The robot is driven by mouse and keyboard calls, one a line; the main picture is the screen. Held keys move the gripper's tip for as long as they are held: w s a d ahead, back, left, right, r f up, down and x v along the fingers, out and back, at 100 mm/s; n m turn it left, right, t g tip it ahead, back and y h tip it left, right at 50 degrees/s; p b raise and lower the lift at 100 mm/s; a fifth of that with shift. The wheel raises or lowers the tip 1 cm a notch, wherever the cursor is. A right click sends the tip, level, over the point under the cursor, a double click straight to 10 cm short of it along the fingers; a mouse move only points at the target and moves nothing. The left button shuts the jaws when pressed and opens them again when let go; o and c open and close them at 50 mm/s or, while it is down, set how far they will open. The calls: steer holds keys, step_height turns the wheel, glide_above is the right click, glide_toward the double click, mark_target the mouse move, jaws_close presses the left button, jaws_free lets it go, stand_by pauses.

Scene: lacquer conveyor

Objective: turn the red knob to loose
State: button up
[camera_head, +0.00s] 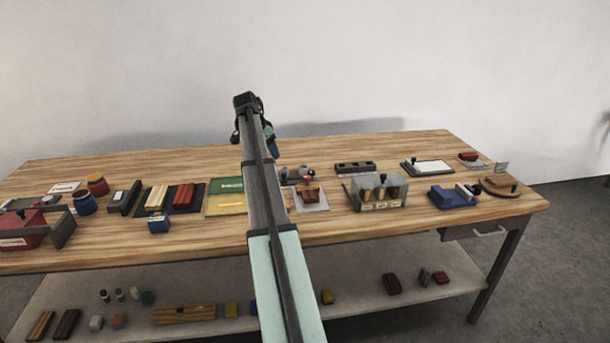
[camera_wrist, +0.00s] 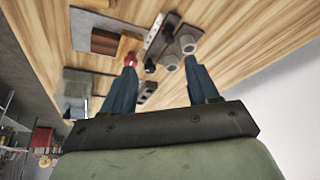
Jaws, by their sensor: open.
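The red knob (camera_head: 309,174) is a small red piece at a fixture in the middle of the table. It also shows in the wrist view (camera_wrist: 130,61), right by the tip of the left finger. I cannot tell whether they touch or read the knob's setting. My gripper (camera_wrist: 160,67) is open, with its two blue fingers apart and nothing seen between them. A brown block (camera_head: 309,193) on a grey plate (camera_head: 315,205) is beside the knob.
A clear box with dark knobs (camera_head: 380,190) stands right of the fixture. A green and yellow board (camera_head: 225,197) lies to the left. Grey cylinders (camera_wrist: 187,43) stand near the right finger. Bare wood lies at the table's back edge.

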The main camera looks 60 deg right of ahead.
mark_target(307, 177)
steer(key=s+d+r+m+g, duration=0.1)
steer(key=s+d+m, duration=0.2)
steer(key=s+d, duration=0.3)
steer(key=shift+y, duration=0.3)
steer(key=x, duration=0.4)
steer(key=s+x, duration=0.1)
steer(key=x, duration=0.4)
steer(key=a+x, duration=0.1)
steer(key=x, duration=0.3)
steer(key=shift+s+d+f, duration=0.15)
steer(key=shift+s+f, duration=0.1)
steer(key=shift+s, duration=0.1)
steer(key=c, duration=1)
